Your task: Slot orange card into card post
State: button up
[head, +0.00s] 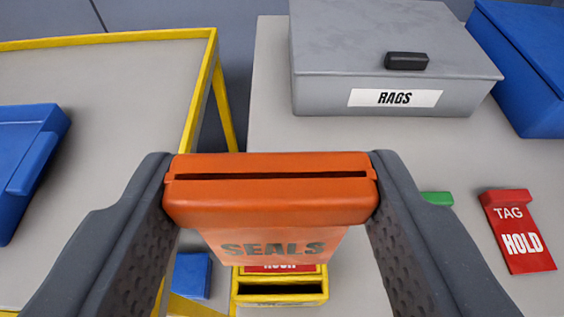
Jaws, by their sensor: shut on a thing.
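My gripper (270,165) is shut on the orange card (270,205), one finger on each side of its thick top edge. The card hangs down and away, with the word SEALS on its face. Below and beyond it is a yellow card post (280,298) with a dark slot in its near part. A red card (278,267) shows just above that slot, mostly hidden by the orange card. The orange card's lower edge overlaps the post in the picture; I cannot tell whether they touch.
A grey RAGS box (340,80) and a blue box (530,60) stand at the back right. A red HOLD tag (518,232) lies at right, near a green piece (436,198). At left are a yellow-edged table (130,90), a blue tray (25,165) and a small blue block (192,275).

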aim_at(282, 255)
jog(key=shift+s+d+f, duration=0.1)
jog(key=shift+s+d, duration=0.05)
jog(key=shift+f+b, duration=1)
jog(key=shift+f, duration=0.6)
jog(key=shift+f+b, duration=0.6)
jog(key=shift+f, duration=0.6)
jog(key=shift+f+b, duration=1.2)
jog(key=shift+f, duration=1.55)
jog(key=o, duration=1)
jog(key=shift+o, duration=0.2)
